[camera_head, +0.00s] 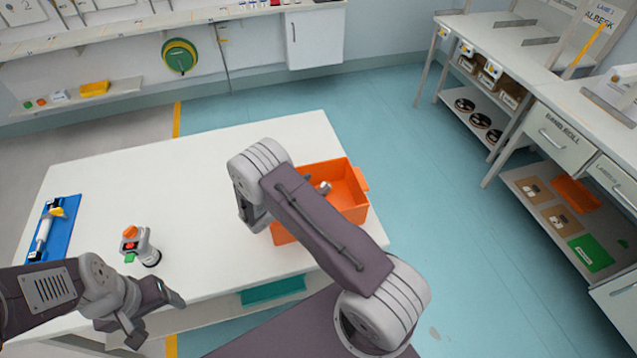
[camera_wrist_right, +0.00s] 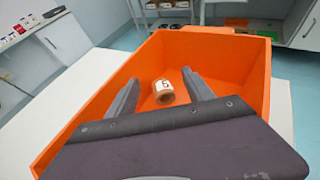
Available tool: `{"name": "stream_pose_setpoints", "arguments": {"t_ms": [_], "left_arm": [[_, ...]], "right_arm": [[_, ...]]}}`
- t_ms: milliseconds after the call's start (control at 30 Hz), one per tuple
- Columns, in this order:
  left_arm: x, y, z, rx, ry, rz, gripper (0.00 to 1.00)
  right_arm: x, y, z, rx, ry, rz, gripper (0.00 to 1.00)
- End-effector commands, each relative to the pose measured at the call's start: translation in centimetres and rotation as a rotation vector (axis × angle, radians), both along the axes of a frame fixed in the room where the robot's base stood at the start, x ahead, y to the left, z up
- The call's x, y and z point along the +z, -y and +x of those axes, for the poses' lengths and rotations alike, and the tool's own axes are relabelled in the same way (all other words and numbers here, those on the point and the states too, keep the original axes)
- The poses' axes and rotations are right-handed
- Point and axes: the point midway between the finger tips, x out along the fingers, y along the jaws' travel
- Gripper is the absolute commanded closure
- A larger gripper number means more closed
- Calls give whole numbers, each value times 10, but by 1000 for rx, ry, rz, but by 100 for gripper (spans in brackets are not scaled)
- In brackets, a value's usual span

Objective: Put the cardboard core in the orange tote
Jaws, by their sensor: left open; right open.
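The cardboard core (camera_wrist_right: 161,95), a small tan ring with a white "5" label, is inside the orange tote (camera_wrist_right: 255,62) in the right wrist view. It appears to lie on the tote's floor. My right gripper (camera_wrist_right: 160,78) is open over the tote, and the core shows between its fingers, with no visible grip. My left gripper (camera_head: 158,318) is open and empty near the table's front edge.
A device with orange and red knobs (camera_head: 135,245) stands on the white table (camera_head: 200,180) left of centre. A blue tray with a tool (camera_head: 50,228) lies at the left end. The table's middle is clear. Shelved benches (camera_head: 560,130) stand at right.

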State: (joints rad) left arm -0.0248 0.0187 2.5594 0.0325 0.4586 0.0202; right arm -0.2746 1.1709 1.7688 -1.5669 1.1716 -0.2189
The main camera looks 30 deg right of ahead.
Motion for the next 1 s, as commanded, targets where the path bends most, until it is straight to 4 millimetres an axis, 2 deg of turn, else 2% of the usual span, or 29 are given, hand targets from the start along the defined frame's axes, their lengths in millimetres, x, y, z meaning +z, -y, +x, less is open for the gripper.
{"name": "stream_pose_setpoints", "arguments": {"t_ms": [33,200,400,1000], "left_arm": [[-6,0,0,0,-1,0,29],[-12,0,0,0,-1,0,29],[-15,0,0,0,-1,0,29],[-15,0,0,0,-1,0,29]], "right_arm": [[2,-14,-3,7,2,1,40],[20,-53,-18,6,2,1,40],[32,-78,-28,2,0,0,40],[34,-80,-31,-5,0,0,40]]}}
